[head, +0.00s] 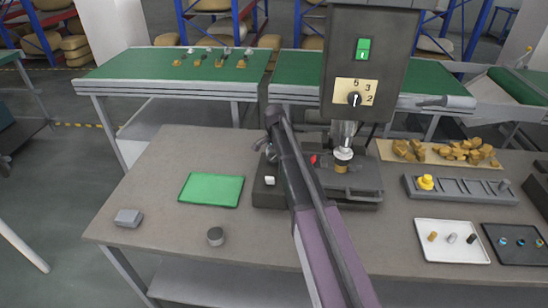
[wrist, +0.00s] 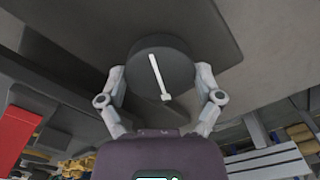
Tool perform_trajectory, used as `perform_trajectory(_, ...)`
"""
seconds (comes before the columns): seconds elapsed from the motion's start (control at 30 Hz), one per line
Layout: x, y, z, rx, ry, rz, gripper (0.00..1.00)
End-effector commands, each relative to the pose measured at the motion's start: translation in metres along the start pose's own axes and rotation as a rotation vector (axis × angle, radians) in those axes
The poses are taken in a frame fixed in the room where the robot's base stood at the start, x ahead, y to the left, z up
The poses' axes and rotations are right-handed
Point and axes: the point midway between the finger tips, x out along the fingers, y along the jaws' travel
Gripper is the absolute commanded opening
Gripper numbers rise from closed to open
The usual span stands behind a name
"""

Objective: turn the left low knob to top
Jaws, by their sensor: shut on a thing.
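A dark round knob (wrist: 175,62) with a white pointer line fills the upper middle of the wrist view. The line runs slightly slanted, from upper left to lower right, with a small block at its lower end. My gripper (wrist: 160,76) is shut on the knob, one finger on each side. In the head view my gripper (head: 268,148) is partly hidden by my arm, at the left of the bench machine (head: 340,40). I cannot make out the gripped knob there.
The machine carries a green switch (head: 363,48) and a numbered dial (head: 355,98). A white tray (head: 452,256) is at right.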

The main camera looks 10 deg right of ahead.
Motion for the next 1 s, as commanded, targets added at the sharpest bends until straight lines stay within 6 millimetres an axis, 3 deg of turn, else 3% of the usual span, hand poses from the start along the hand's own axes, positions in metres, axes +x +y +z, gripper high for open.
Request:
perform_trajectory(0.57, -0.0001, -0.0011, 0.0001, 0.051, -0.001, -0.002, 0.36)
perform_trajectory(0.6, -0.0001, -0.0011, 0.0001, 0.051, -0.001, -0.003, 0.9)
perform_trajectory(0.63, -0.0001, -0.0011, 0.0002, 0.05, -0.001, -0.003, 0.99)
perform_trajectory(1.0, 0.0, -0.0003, -0.0001, 0.048, -0.001, -0.001, 1.0)
